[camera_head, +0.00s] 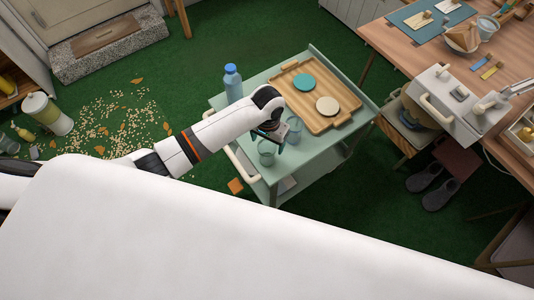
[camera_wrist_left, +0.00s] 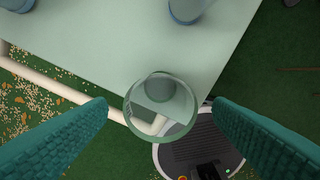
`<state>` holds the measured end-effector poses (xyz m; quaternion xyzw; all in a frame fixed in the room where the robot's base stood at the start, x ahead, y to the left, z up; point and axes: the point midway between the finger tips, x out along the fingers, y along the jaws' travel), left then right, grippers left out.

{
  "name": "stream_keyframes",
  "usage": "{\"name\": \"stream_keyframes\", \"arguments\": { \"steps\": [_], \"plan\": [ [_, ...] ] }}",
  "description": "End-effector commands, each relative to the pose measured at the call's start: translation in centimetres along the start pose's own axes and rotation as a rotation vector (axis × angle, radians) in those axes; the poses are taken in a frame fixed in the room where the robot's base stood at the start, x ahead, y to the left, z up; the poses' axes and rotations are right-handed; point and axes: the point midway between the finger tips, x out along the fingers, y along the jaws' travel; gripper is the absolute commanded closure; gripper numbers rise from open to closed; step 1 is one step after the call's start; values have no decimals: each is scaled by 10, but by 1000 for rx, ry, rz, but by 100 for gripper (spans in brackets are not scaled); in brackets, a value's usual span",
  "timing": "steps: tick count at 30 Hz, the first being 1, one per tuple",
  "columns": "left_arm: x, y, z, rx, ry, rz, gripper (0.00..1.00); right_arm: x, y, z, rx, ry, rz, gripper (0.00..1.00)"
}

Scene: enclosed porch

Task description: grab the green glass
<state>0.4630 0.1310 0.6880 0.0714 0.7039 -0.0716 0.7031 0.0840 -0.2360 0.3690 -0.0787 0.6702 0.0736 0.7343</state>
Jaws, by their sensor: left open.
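A clear, green-tinted glass (camera_wrist_left: 160,108) stands near the edge of the pale green cart (camera_head: 222,101), and I look down onto its open rim in the left wrist view. It also shows in the head view (camera_head: 267,154), below my left gripper (camera_head: 271,135). My left gripper is open, with one teal finger on each side of the glass in the wrist view. I see no finger touching it. A bluish glass (camera_head: 293,127) stands just beyond, and it shows partly in the wrist view (camera_wrist_left: 187,9). My right gripper is out of view.
On the cart stand a blue bottle (camera_head: 233,84) and a wooden tray (camera_head: 318,118) with a teal disc and a cream disc. A white cart handle (camera_head: 243,168) runs along the edge. A wooden workbench (camera_head: 395,45) stands right.

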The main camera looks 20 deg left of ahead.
Motion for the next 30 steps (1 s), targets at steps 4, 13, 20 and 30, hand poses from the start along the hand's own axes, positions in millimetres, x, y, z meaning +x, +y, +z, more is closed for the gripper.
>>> {"name": "stream_keyframes", "arguments": {
  "steps": [4,13,20,30],
  "plan": [
    [14,0,-2,1,2,1,25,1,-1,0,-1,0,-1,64],
    [52,0,-4,0,1,2,25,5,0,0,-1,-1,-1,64],
    [53,0,-3,1,-2,1,25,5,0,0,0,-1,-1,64],
    [53,0,-3,1,-2,1,75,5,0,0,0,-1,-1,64]
  ]
}}
